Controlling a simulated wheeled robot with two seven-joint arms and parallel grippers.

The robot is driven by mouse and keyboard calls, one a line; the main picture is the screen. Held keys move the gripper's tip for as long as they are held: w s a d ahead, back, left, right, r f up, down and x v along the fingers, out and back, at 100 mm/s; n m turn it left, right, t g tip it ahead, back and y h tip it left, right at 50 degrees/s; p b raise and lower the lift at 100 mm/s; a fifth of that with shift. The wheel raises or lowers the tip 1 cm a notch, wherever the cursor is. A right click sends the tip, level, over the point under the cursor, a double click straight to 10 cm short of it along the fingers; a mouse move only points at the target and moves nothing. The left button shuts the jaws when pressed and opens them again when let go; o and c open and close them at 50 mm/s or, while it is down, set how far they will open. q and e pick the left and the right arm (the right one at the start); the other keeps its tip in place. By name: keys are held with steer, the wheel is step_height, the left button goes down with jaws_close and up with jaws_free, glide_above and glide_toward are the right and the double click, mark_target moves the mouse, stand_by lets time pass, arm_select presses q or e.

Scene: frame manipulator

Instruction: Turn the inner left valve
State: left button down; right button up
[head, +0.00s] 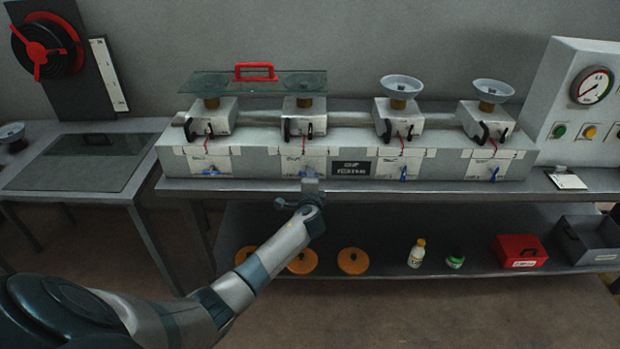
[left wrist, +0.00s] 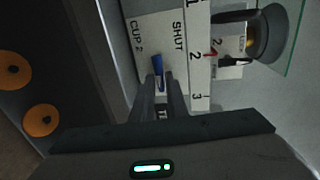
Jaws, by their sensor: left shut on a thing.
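The inner left valve is the second from the left on the front of the grey bench unit. Its blue handle (head: 308,174) shows just above my left gripper (head: 309,181). In the left wrist view the blue handle (left wrist: 157,70) stands between the two dark fingertips (left wrist: 160,90), which are shut on it. The plate (left wrist: 170,35) around it reads "CUP 2" and "SHUT". The lower part of the handle is hidden by the fingers. My right gripper is in neither view.
Other blue valve handles are at the outer left (head: 210,172), inner right (head: 403,174) and outer right (head: 494,174). A glass plate with a red handle (head: 255,72) lies above the two left cups. The lower shelf (head: 385,245) holds orange discs, bottles and a red box (head: 520,251).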

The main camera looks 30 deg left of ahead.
arm_select(q)
steer(key=c, duration=1.7)
jaws_free()
steer(key=shift+c, duration=0.2)
steer(key=shift+s+d, duration=0.1)
steer(key=b+v, duration=0.2)
steer(key=v, duration=1.5)
steer(key=shift+b, duration=0.35)
steer(key=shift+s, duration=0.1)
